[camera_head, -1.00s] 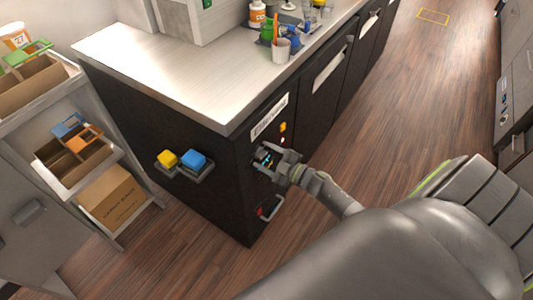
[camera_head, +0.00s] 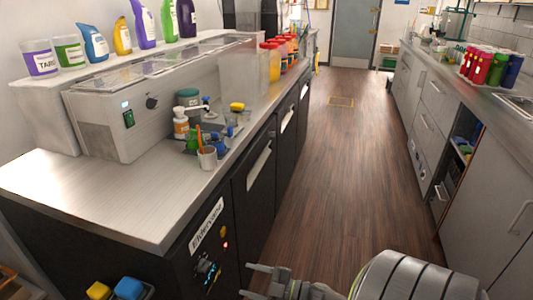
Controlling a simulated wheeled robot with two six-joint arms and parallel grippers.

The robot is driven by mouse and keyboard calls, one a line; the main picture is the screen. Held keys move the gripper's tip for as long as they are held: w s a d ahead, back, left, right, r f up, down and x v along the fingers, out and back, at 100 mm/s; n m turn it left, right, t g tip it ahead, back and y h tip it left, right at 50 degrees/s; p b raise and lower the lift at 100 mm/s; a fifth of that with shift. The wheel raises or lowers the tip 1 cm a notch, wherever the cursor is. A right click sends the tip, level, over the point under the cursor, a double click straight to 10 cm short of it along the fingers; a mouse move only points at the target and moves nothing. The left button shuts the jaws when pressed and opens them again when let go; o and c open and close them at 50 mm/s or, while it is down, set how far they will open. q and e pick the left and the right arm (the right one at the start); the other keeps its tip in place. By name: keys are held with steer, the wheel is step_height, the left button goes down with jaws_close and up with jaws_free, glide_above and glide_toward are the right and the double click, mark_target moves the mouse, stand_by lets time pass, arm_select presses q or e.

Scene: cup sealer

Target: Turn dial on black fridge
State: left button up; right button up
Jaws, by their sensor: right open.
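The black fridge (camera_head: 255,205) is the dark cabinet under the counter, with a white lettered label (camera_head: 206,226) on its front. Below the label are a small amber spot and a red light (camera_head: 225,244). Lower down is a dark control panel (camera_head: 207,268) with small blue lights; the dial seems to be there, but its setting is too small to read. My right gripper (camera_head: 247,280) is open and empty, to the right of the panel and apart from it. My left gripper is out of view.
On the counter (camera_head: 95,195) stand a grey machine (camera_head: 130,115), a white cup (camera_head: 207,158) and several bottles. Yellow (camera_head: 98,291) and blue (camera_head: 128,288) blocks sit low at the front left. The wooden aisle floor (camera_head: 335,170) is clear.

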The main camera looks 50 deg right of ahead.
steer(key=shift+v, duration=2.15)
